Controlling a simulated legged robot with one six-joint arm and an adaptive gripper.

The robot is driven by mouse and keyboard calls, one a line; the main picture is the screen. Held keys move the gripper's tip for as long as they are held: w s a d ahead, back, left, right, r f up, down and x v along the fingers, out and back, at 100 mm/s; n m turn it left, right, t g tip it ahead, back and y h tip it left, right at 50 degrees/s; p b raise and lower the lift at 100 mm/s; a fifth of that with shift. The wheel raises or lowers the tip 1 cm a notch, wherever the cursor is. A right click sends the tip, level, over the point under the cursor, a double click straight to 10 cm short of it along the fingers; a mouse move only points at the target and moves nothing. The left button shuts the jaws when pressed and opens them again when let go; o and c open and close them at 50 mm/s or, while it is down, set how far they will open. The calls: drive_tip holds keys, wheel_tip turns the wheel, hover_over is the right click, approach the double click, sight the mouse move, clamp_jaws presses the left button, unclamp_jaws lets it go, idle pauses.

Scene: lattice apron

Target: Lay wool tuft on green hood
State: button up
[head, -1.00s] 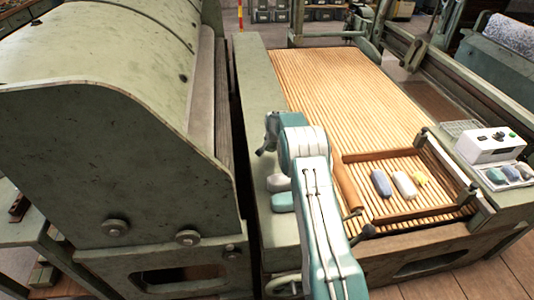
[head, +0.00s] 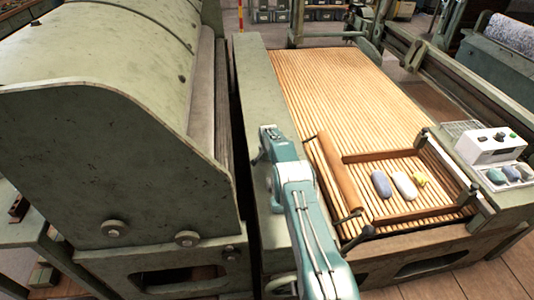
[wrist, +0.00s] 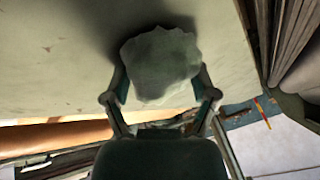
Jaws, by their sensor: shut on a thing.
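The green hood (head: 95,65) is the large curved cover at the left of the head view, with a flat side plate below. My gripper (head: 256,159) is to the right of the hood, above the narrow green ledge. The tuft is not distinguishable in the head view.
The slatted wooden apron (head: 345,95) lies right of the ledge. A brown roller (head: 340,173) and wooden frame surround blue, white and yellow pieces (head: 403,185). A white control box (head: 490,146) stands at the right. A dark gap separates hood and ledge.

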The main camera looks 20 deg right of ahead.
drive_tip(key=shift+f, duration=0.1)
drive_tip(key=o, duration=0.7)
drive_tip(key=shift+o, duration=0.2)
